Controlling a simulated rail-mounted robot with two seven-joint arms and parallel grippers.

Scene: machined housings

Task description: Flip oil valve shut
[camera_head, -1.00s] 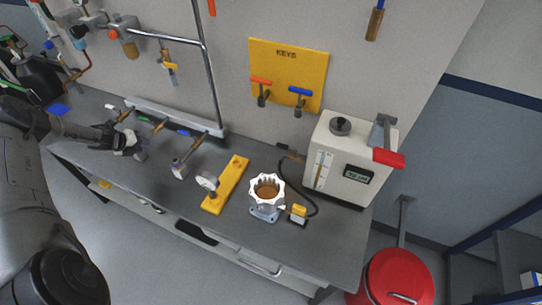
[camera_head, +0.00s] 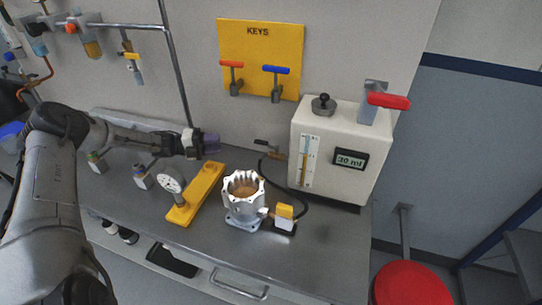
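The beige oil dispenser (camera_head: 336,150) stands at the right end of the bench, with a sight tube and a display reading 30 ml. A lever with a red handle (camera_head: 388,101) sits on its top right, lying roughly level. A small valve (camera_head: 268,145) with a dark handle shows at its left side. The white machined housing (camera_head: 244,205) stands in front, with brownish oil inside. My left gripper (camera_head: 208,143) is above the bench, left of the dispenser and apart from it. A purplish piece shows at its fingertips; I cannot tell whether it is held. My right gripper is not in view.
A yellow bar with a dial gauge (camera_head: 197,194) lies left of the housing. A yellow-topped block (camera_head: 284,217) and a black hose stand right of it. Red and blue keys hang on the yellow KEYS board (camera_head: 260,58). A red bin (camera_head: 410,285) stands on the floor.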

